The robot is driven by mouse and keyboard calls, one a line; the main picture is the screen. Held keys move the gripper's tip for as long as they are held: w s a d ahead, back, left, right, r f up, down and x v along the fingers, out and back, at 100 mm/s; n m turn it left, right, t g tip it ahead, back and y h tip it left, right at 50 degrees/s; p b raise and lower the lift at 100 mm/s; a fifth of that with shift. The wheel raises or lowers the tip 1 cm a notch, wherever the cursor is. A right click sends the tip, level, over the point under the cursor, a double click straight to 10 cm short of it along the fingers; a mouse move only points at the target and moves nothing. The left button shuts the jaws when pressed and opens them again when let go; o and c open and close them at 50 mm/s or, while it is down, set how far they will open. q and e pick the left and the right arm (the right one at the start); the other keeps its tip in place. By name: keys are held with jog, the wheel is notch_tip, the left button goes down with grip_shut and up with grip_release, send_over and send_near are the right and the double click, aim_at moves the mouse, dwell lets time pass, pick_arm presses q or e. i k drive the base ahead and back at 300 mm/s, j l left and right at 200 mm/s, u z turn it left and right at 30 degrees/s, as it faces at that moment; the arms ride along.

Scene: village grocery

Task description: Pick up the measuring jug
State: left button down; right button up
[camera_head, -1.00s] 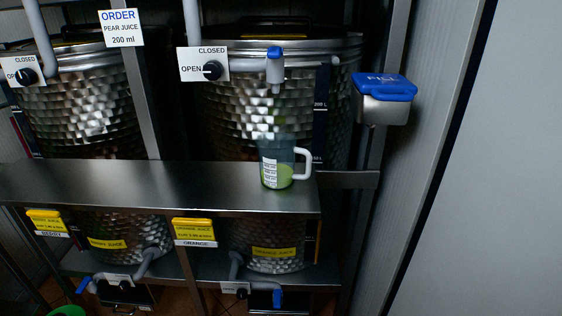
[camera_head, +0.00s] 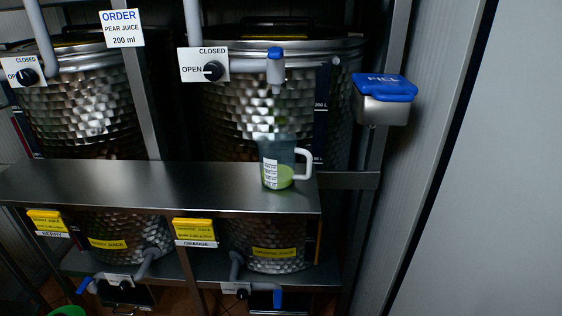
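The measuring jug (camera_head: 281,170) is clear, with a white handle on its right and a white scale on its side. It stands upright on the steel shelf (camera_head: 150,188), near the shelf's right end. Pale green liquid fills its lower part. It is below the blue-topped spout (camera_head: 275,68) of the upper right tank, apart from it. Neither of my grippers is in view.
A steel box with a blue lid (camera_head: 385,97) hangs on the right post. Dial plates (camera_head: 204,65) are by the upper tanks. An order sign (camera_head: 121,28) reads pear juice, 200 ml. The shelf left of the jug is clear. A pale panel fills the right side.

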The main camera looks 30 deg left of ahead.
aim_at(276, 152)
jog(key=u, duration=3.95)
jog(key=z, duration=2.9)
jog(key=j+z, duration=0.35)
jog(key=j, duration=0.55)
